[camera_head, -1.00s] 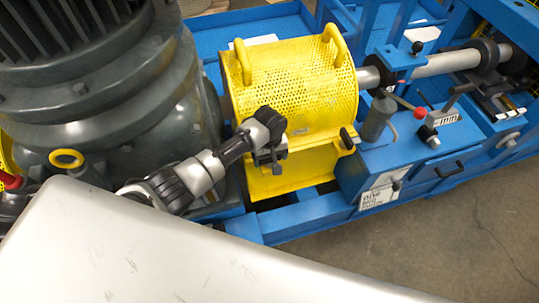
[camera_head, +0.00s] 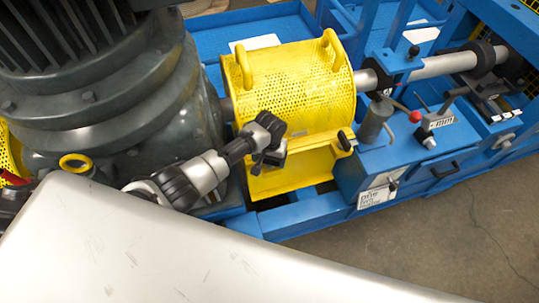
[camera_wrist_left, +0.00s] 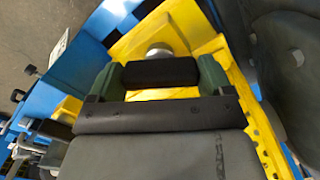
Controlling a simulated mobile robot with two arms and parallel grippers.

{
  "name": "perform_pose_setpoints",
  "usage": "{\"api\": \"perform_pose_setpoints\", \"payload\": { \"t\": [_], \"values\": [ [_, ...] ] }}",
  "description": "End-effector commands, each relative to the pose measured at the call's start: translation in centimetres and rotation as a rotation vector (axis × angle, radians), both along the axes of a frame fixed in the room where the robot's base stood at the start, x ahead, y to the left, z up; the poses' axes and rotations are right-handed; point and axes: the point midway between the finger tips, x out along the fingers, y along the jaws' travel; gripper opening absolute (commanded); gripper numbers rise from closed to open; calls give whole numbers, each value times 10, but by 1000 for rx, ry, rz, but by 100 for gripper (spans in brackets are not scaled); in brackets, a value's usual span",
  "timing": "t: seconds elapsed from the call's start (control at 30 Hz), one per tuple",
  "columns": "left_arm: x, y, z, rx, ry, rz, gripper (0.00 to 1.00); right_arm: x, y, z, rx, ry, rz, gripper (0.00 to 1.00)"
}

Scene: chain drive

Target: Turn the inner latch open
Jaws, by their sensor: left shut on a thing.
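The yellow perforated guard (camera_head: 305,85) sits on the blue frame, with two yellow handles on top. My left gripper (camera_head: 268,160) is at the left part of its front face. In the left wrist view, the green-grey fingers of the left gripper (camera_wrist_left: 160,82) are shut on the inner latch (camera_wrist_left: 160,71), a black bar. The bar lies across the picture between the fingers, with a round metal pivot behind it. In the head view the gripper hides most of this latch. Another black latch (camera_head: 346,140) shows at the guard's right front edge. My right gripper is not in view.
A large dark motor housing (camera_head: 110,110) stands close to the left of the guard. To the right are a shaft (camera_head: 440,66), a grey cylinder (camera_head: 374,122) and a red-knobbed lever (camera_head: 415,117). Bare floor (camera_head: 440,235) shows at the lower right.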

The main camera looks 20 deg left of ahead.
Motion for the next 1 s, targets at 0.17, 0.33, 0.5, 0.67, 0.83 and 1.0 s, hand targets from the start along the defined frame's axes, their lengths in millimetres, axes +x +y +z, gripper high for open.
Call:
{"api": "perform_pose_setpoints", "payload": {
  "t": [0.17,0.33,0.5,0.67,0.83,1.0],
  "values": [
    [0,0,2,1,1,-167,57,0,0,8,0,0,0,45],
    [1,0,2,1,0,-329,57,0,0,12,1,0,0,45],
    [1,0,1,1,0,-490,57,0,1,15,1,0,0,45],
    [1,0,1,0,-1,-638,57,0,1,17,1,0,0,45],
    [1,0,1,0,-2,-779,57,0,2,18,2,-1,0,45],
    [1,0,1,1,-2,-891,57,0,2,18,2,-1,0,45]
  ]
}}
